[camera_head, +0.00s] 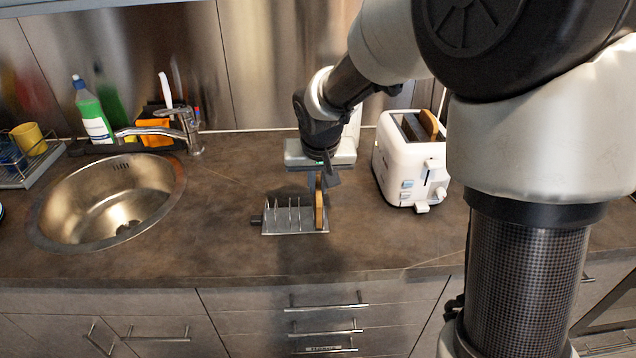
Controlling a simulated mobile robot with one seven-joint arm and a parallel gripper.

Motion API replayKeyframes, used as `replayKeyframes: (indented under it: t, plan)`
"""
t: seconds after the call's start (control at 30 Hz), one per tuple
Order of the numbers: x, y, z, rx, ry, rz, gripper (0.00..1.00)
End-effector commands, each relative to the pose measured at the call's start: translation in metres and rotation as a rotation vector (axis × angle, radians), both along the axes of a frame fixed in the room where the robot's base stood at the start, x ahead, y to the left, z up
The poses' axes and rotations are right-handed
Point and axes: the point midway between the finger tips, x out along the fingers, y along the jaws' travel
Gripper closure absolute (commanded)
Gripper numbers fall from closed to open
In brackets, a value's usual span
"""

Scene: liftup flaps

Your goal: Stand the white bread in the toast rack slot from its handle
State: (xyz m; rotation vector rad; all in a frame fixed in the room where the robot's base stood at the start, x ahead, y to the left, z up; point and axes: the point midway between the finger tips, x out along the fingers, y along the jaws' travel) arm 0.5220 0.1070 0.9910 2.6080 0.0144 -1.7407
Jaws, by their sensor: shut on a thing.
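A slice of bread (319,208) stands upright, edge-on to the camera, and its brown crust is what shows. It is at the right end of the metal toast rack (282,232), whose dark handle (257,219) points left. My gripper (319,181) is above that end, pointing down, and is shut on the top of the slice. I cannot tell whether the slice rests on the rack's base. The rack's wire dividers to the left have no bread between them.
A white toaster (402,160) with a brown slice (430,124) in it stands right of the rack. A sink (108,200) with a tap (185,130) is at the left. The counter in front of the rack is clear.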

Motion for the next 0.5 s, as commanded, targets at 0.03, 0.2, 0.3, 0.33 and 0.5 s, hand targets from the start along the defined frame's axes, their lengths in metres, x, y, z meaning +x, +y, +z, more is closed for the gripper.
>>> replayKeyframes:
  t: [0.03,0.2,0.3,0.33,0.5]
  plan:
    - [0.0001,0.0001,-0.0026,0.000,0.000,0.000,1.00]
    - [0.0001,0.0000,-0.0028,0.000,0.000,0.000,1.00]
    - [0.0000,0.0000,-0.0026,0.000,0.000,0.000,1.00]
    - [0.0000,0.0000,-0.0027,0.000,0.000,0.000,1.00]
    - [0.0000,0.0000,-0.0027,0.000,0.000,0.000,0.68]
